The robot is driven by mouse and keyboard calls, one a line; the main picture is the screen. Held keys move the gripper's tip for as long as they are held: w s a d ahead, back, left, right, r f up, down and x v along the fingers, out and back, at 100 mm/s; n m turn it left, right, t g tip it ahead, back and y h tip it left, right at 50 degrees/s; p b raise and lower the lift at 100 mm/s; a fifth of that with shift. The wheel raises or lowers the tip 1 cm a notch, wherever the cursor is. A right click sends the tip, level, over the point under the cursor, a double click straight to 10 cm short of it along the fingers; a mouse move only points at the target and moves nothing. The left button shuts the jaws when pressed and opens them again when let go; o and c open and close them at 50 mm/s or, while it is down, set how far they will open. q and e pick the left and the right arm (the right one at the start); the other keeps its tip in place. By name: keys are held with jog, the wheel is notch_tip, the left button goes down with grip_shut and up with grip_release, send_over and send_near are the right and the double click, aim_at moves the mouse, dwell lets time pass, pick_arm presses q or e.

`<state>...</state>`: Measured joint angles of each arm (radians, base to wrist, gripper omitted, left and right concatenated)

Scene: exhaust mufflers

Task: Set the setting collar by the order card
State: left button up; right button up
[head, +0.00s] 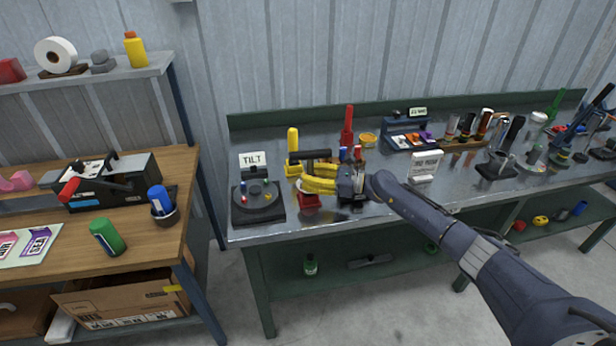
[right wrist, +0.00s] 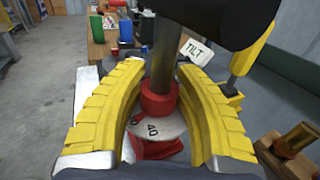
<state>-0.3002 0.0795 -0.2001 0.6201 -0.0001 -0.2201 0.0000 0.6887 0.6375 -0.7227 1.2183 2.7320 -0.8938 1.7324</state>
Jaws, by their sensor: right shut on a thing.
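The setting collar (right wrist: 158,100) looks like a red ring around an upright grey metal post (right wrist: 161,65) in the right wrist view. Below it is a pale round scale (right wrist: 158,130) marked 40, above a red base, which also shows in the head view (head: 308,203). My right gripper (head: 308,185) has yellow fingers on both sides of the collar and is shut on it; its fingers also show in the right wrist view (right wrist: 160,95). In the head view the gripper hides the collar. A white card (head: 426,165) stands on the bench; its print is too small to read. My left gripper is not in view.
A black turntable with a TILT sign (head: 252,160) stands left of the gripper. A black bar and a yellow-handled tool (head: 292,145) stand close behind. A red-handled tool (head: 348,125), a blue rack (head: 405,138) and several cylinders are farther right. The front bench edge is mostly clear.

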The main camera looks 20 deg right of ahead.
dwell(0.3)
jog(key=o, duration=1.3)
jog(key=v, duration=1.2)
